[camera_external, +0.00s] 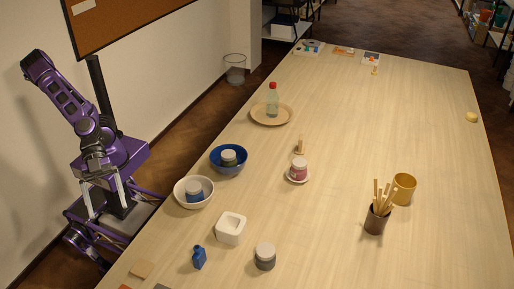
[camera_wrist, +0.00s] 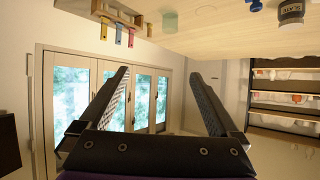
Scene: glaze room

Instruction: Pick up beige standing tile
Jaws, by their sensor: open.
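A small beige upright piece (camera_external: 300,146), which looks like the standing tile, is near the middle of the table in the external view, just behind the pink-labelled jar. It is small, so its exact shape is hard to tell. I cannot make it out in the wrist view. My gripper (camera_wrist: 160,72) is open and empty in the wrist view, with its two dark fingers wide apart. My arm is folded up beside the table's left edge, well away from the beige piece.
The pink-labelled jar (camera_external: 298,170) stands on a small saucer. A plate with a bottle (camera_external: 272,100), a blue bowl (camera_external: 228,170) and a white bowl (camera_external: 181,201) line the left side. A brush cup (camera_external: 376,222) and yellow mug (camera_external: 404,187) stand right. The far middle is mostly clear.

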